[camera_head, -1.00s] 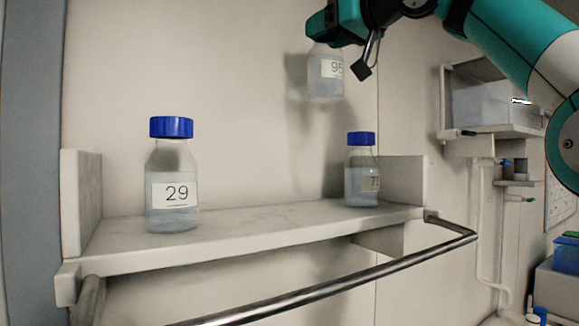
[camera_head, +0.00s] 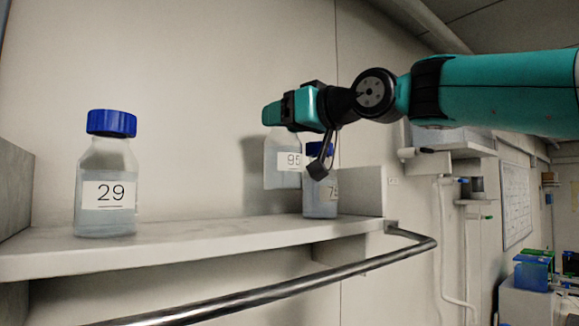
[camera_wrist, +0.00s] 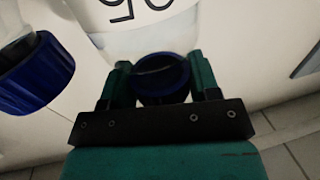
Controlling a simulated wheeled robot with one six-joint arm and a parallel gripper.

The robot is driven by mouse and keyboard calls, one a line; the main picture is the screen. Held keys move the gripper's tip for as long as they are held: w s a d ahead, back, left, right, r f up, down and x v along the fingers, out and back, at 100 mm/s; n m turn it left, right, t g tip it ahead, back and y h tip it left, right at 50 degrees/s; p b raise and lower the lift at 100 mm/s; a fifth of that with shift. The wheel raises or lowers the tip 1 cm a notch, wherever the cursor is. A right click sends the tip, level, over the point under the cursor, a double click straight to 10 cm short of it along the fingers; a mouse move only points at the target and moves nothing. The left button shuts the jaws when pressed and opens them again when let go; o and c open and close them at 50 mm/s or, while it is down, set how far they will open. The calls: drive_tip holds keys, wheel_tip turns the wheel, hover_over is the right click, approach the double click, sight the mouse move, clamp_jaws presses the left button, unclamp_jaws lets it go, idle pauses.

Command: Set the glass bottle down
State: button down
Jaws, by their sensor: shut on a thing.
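My gripper (camera_head: 280,115) is shut on the cap of the glass bottle labelled 95 (camera_head: 282,160), which hangs upright. The bottle's base shows above the shelf (camera_head: 200,236), with a gap of wall beneath it. In the wrist view, the fingers (camera_wrist: 162,80) close around its blue cap (camera_wrist: 162,84), and the clear body (camera_wrist: 140,38) shows beyond. A second blue-capped bottle, its label partly hidden, (camera_head: 320,203) stands on the shelf just right of the held one and is partly covered by my gripper. A bottle labelled 29 (camera_head: 108,170) stands on the shelf at left.
A metal rail (camera_head: 300,288) runs along the shelf's front. Low end walls close the shelf at left (camera_head: 15,190) and right (camera_head: 362,190). The shelf between bottle 29 and the held bottle is clear. A blue cap (camera_wrist: 38,75) is close at left in the wrist view.

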sight(297, 144)
drive_tip(key=shift+f+b, duration=1.85)
drive_tip(key=shift+f, duration=0.75)
drive_tip(key=shift+f, duration=0.15)
drive_tip(key=c, duration=0.6)
unclamp_jaws()
drive_tip(key=shift+c, duration=0.2)
drive_tip(key=shift+r, duration=0.3)
drive_tip(key=b+v, duration=0.5)
drive_tip(key=v, duration=0.7)
